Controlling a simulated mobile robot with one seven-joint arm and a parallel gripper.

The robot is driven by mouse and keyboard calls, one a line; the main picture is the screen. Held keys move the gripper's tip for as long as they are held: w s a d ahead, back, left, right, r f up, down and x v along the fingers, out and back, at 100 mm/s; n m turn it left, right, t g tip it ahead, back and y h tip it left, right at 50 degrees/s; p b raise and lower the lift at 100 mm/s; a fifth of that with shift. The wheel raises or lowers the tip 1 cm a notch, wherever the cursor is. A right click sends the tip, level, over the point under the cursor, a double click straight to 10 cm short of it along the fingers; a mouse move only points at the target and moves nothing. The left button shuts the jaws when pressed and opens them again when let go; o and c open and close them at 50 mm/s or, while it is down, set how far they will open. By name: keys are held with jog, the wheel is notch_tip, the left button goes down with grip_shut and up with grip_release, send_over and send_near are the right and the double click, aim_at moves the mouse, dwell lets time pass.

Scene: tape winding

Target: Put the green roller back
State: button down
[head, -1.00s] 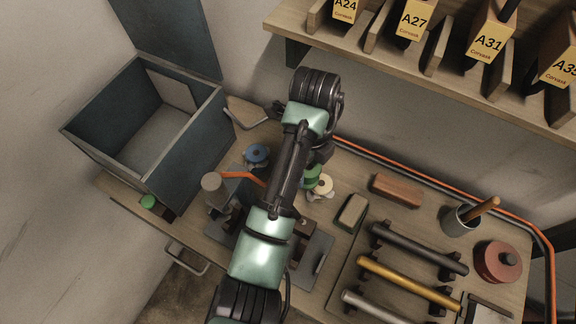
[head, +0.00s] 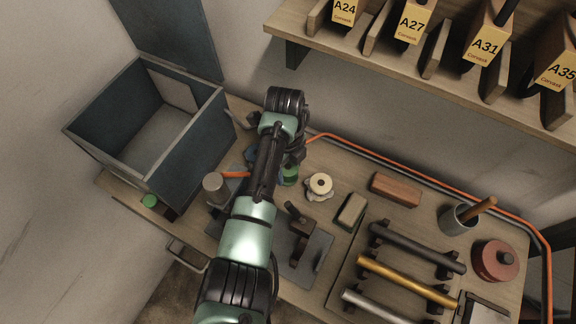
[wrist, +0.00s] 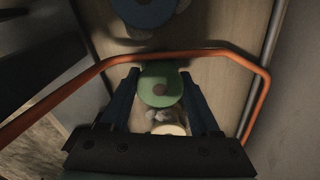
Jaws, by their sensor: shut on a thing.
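The green roller (head: 290,174) shows in the head view beside my forearm, partly hidden by it. A blue roller (wrist: 143,10) lies ahead of the gripper in the wrist view and is mostly covered by my arm in the head view. A cream roller (head: 320,184) stands right of the green one.
An open dark box (head: 190,150) stands at the left. An orange tube (wrist: 200,54) crosses the wrist view near my fingers. A grey cylinder (head: 214,188) stands left of my arm. Wood blocks (head: 396,189) and bars on a rack (head: 405,282) fill the right. A shelf (head: 400,62) overhangs the back.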

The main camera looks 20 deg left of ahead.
jog(key=shift+f, duration=0.1)
jog(key=shift+c, duration=0.6)
grip_release()
notch_tip(320, 180, up, 12)
jog(key=shift+a+b, duration=0.2)
jog(key=shift+b, duration=0.1)
